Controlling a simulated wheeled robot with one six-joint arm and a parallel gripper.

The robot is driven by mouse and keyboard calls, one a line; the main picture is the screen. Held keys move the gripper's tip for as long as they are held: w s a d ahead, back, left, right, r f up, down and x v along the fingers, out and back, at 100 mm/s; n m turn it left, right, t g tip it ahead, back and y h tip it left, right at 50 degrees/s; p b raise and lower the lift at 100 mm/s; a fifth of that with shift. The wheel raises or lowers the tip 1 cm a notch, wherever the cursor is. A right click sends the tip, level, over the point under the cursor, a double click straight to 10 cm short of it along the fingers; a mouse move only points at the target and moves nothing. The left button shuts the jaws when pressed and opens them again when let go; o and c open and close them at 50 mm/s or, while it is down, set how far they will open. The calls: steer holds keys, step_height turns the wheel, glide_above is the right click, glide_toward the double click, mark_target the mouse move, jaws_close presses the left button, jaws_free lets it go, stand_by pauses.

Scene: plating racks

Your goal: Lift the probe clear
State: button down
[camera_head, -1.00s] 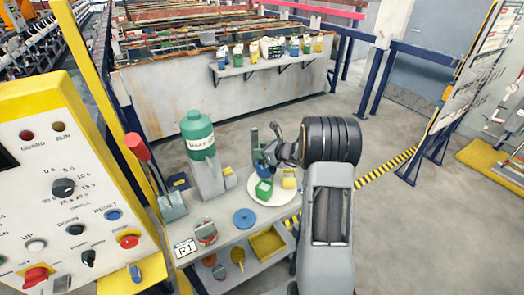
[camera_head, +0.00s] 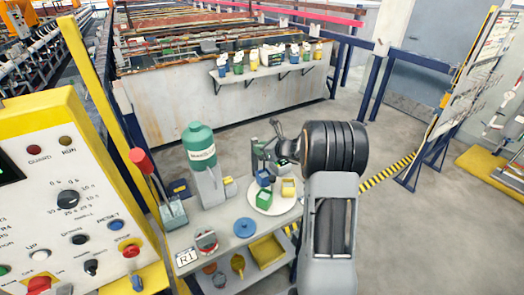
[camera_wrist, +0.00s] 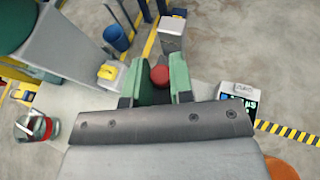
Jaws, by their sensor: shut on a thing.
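My gripper (camera_wrist: 158,82) shows in the wrist view as two green-padded fingers. They are shut on a narrow dark green piece with a round red end (camera_wrist: 159,75), which seems to be the probe. In the head view my gripper (camera_head: 266,150) is above the white round tray (camera_head: 281,208) on the bench. The probe cannot be made out clearly there, behind my wrist and fingers. Small blue (camera_head: 264,177), green (camera_head: 264,199) and yellow (camera_head: 288,187) containers stand on the tray, just below the gripper.
A red-handled tool (camera_head: 145,165) is farther left. A blue disc (camera_head: 244,227) and a jar (camera_head: 206,241) are at the bench front. The yellow-framed control panel (camera_head: 60,200) fills the left. Open floor lies to the right.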

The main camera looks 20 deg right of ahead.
steer(key=c, duration=1)
jaws_free()
steer(key=b+v, duration=0.2)
steer(key=v, duration=1.1)
steer(key=shift+s+d+r, duration=0.1)
steer(key=shift+s+d, duration=0.15)
steer(key=shift+s, duration=0.05)
